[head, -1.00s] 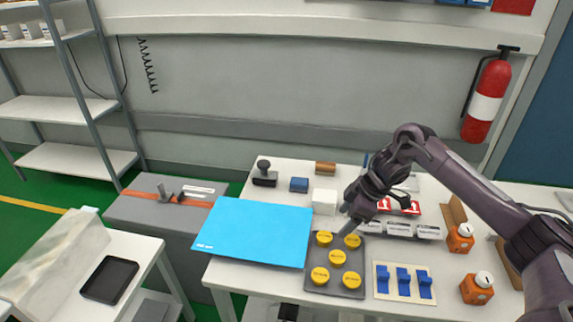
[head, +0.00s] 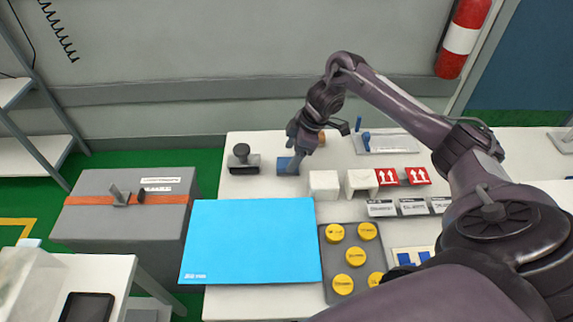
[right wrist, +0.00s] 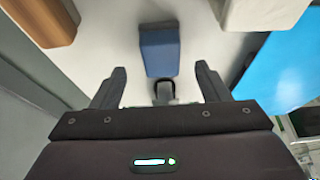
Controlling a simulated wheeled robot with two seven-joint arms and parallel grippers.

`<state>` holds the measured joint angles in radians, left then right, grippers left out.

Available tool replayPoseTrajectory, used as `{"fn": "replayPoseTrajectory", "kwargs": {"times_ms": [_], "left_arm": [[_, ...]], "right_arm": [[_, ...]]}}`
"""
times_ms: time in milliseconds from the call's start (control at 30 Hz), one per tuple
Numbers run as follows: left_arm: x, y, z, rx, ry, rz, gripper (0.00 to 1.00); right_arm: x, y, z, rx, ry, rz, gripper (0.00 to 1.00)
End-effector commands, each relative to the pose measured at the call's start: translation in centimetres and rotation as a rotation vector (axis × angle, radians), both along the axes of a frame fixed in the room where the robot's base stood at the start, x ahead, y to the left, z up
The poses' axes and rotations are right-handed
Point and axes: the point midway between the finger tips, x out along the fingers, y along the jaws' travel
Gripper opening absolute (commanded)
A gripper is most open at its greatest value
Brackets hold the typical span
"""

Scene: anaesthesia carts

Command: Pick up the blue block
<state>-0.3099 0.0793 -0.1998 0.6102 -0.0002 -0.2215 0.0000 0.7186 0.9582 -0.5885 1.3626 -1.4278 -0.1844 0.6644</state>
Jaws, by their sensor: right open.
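The blue block (head: 287,166) lies on the white table, between the dark stamp and a white block. My right gripper (head: 298,160) hangs over its right side in the head view and partly hides it. In the right wrist view the blue block (right wrist: 160,52) lies just ahead of the fingertips, lined up with the gap between them. The right gripper (right wrist: 160,73) is open and empty, with a finger towards each side of the block. I cannot tell whether a finger touches it. My left gripper is not in view.
The dark stamp (head: 243,158) stands close left of the block, white blocks (head: 324,184) close right. A brown block (right wrist: 42,20) shows in the wrist view. A blue mat (head: 250,240) and a grey tray of yellow discs (head: 330,262) lie nearer. The wall is behind.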

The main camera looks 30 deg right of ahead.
Motion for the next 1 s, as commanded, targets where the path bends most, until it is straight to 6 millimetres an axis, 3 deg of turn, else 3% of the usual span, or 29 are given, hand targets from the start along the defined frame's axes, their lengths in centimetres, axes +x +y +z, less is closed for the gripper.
{"fn": "replayPoseTrajectory", "kwargs": {"times_ms": [233, 533, 900, 1000], "left_arm": [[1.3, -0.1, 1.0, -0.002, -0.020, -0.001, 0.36], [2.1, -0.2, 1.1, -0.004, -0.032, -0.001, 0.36], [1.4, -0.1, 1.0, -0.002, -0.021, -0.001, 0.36], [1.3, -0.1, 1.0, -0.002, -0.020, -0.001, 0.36]], "right_arm": [[0.2, 1.1, -3.2, 0.000, 0.001, 0.000, 0.69], [0.3, 1.2, -3.7, -0.003, -0.001, 0.000, 0.69], [0.3, 1.2, -3.7, -0.003, -0.001, 0.000, 0.21], [0.3, 1.2, -3.7, -0.002, -0.001, 0.000, 0.20]]}}
